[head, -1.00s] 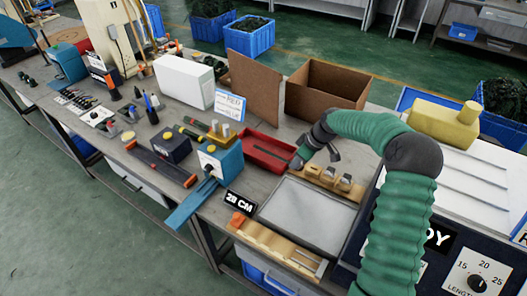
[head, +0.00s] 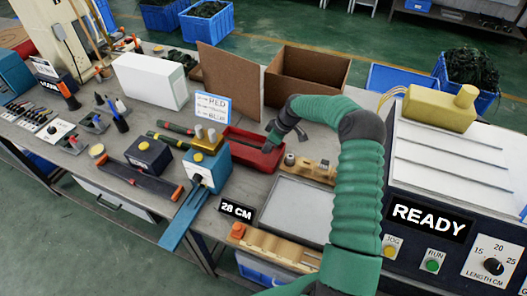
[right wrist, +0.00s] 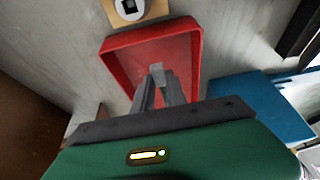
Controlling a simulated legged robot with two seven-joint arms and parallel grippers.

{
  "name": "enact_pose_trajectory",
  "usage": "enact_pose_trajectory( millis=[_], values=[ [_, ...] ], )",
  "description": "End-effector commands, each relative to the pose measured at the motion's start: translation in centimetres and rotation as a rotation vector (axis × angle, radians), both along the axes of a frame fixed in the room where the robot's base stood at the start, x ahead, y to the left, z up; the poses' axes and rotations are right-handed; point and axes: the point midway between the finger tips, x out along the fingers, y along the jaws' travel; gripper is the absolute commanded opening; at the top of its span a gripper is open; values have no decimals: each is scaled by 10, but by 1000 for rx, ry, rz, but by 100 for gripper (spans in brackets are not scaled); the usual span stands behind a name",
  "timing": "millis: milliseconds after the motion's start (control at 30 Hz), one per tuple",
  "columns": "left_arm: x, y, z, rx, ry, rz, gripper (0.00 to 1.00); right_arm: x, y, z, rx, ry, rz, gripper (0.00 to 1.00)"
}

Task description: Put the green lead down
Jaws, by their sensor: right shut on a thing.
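My right gripper (head: 270,150) reaches over the red tray (head: 238,166), its fingertips low and partly hidden by my own wrist in the head view. In the right wrist view its jaws (right wrist: 158,78) point into the red tray (right wrist: 120,44). My left gripper is not in view.
A blue vice-like device (head: 208,172) stands left of the tray. A wooden block (head: 310,168) and a grey plate (head: 295,208) lie in front and to the right. A cardboard box (head: 305,80) is behind. The machine marked READY (head: 428,221) stands at the right.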

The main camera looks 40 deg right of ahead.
Motion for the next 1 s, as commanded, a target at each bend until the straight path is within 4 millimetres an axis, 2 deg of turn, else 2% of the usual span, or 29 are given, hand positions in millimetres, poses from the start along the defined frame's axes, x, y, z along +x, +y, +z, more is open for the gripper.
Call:
enact_pose_trajectory(
  millis=[200, 267, 400, 433, 600, 867, 1000],
  values=[
    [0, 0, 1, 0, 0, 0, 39, -1, -2, -36, 3, 0, -1, 0],
    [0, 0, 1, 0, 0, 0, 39, -1, -2, -41, 2, -1, -1, 0],
    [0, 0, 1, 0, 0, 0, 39, 0, -2, -40, 1, -1, -1, 0],
    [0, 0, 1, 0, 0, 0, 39, 0, -2, -41, 1, -1, -1, 20],
    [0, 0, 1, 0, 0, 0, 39, 0, -1, -40, 0, 0, -1, 39],
    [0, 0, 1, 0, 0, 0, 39, 0, -2, -39, 0, -1, -2, 39],
    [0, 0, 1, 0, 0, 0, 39, -5, -6, -26, -2, -3, -3, 39]
  ],
)
